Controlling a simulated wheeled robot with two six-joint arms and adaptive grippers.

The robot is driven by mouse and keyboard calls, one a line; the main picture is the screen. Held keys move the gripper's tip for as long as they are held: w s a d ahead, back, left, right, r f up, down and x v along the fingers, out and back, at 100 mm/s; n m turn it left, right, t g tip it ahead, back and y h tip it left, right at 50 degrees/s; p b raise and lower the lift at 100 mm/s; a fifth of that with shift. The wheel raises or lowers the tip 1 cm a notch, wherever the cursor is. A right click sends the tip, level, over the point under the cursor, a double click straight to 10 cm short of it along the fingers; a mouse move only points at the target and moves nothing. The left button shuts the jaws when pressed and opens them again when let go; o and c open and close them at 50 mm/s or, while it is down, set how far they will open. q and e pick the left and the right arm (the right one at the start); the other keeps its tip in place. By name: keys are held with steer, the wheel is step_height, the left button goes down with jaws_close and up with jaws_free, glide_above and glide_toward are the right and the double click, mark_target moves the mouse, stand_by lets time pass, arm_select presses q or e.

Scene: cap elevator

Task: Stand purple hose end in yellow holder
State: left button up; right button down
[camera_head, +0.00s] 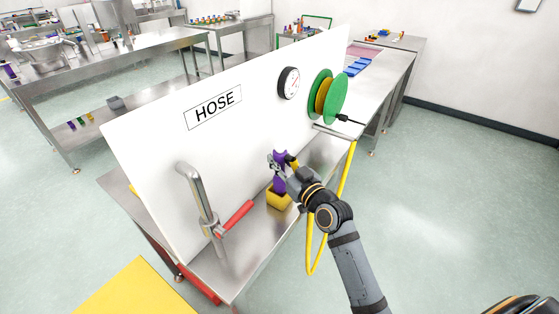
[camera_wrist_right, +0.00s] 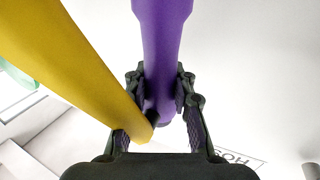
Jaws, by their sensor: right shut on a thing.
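My right gripper (camera_head: 279,169) is shut on the purple hose end (camera_head: 279,185) in front of the white panel. In the right wrist view the two fingers (camera_wrist_right: 163,92) press on both sides of the purple hose end (camera_wrist_right: 162,40). The yellow holder (camera_head: 279,201), a small open box, stands on the metal bench right below it. The purple piece looks close to upright, and its lower tip overlaps the holder's opening in the head view. I cannot tell whether it is inside or just above. My left gripper is not in view.
The yellow hose (camera_head: 311,255) hangs in a loop over the bench edge. It also crosses the left of the right wrist view (camera_wrist_right: 65,65). A metal tap (camera_head: 200,205) with a red lever (camera_head: 237,216) stands left of the holder. A green reel (camera_head: 326,95) and gauge (camera_head: 289,83) sit on the panel.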

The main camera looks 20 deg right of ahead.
steer(key=shift+f+b, duration=2.2)
steer(key=shift+f, duration=0.15)
steer(key=c, duration=1)
jaws_free()
steer(key=shift+c, duration=0.2)
steer(key=v, duration=0.7)
steer(key=shift+s, duration=0.25)
steer(key=shift+d, duration=0.1)
